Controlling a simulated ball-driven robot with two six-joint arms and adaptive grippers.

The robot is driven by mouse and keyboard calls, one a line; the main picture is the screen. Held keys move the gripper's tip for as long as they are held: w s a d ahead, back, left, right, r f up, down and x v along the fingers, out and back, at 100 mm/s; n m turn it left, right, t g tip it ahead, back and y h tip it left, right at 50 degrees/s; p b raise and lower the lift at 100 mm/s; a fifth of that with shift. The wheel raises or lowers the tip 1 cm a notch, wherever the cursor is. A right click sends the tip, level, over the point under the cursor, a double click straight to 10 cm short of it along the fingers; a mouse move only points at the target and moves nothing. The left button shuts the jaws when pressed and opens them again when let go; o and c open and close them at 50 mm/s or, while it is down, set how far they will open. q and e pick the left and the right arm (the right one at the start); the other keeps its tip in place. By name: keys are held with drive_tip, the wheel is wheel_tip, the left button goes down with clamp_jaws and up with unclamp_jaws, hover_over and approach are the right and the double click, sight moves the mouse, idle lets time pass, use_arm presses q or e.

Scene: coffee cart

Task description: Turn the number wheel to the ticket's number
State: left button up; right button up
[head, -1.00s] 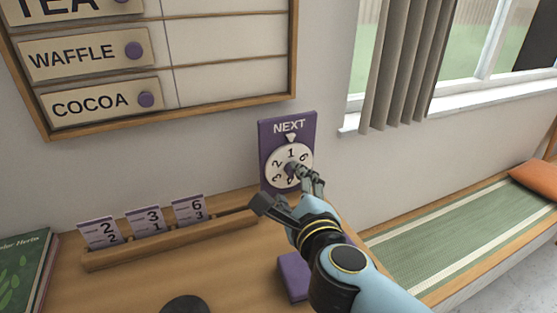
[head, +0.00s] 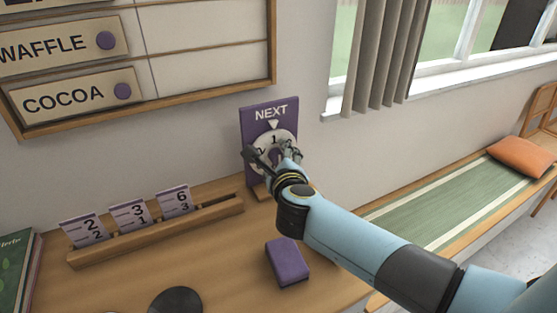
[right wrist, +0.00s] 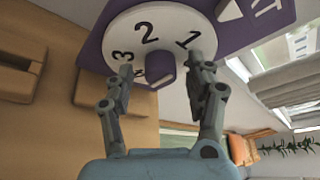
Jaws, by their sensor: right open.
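The number wheel (head: 289,137) is a white disc on an upright purple board (head: 254,122) marked NEXT. The 1 is under the white pointer (head: 273,124). My right gripper (head: 273,157) is open in front of the wheel and hides its lower part. In the right wrist view the wheel (right wrist: 150,20) shows 1, 2 and 3, and its purple knob (right wrist: 160,70) lies between my two spread fingers, with gaps on both sides. Three numbered tickets stand in a wooden rack (head: 160,233): the left ticket (head: 85,229), middle ticket (head: 132,214) and right ticket (head: 174,199). My left gripper is out of view.
A purple block (head: 288,262) lies on the wooden counter (head: 225,270) below my right arm. A dark round object (head: 175,301) is at the front edge of the picture. Green books (head: 18,270) stand at the left. A menu board (head: 200,45) hangs above.

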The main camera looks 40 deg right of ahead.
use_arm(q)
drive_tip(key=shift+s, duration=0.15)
use_arm(e)
drive_tip(key=c, duration=0.4)
clamp_jaws()
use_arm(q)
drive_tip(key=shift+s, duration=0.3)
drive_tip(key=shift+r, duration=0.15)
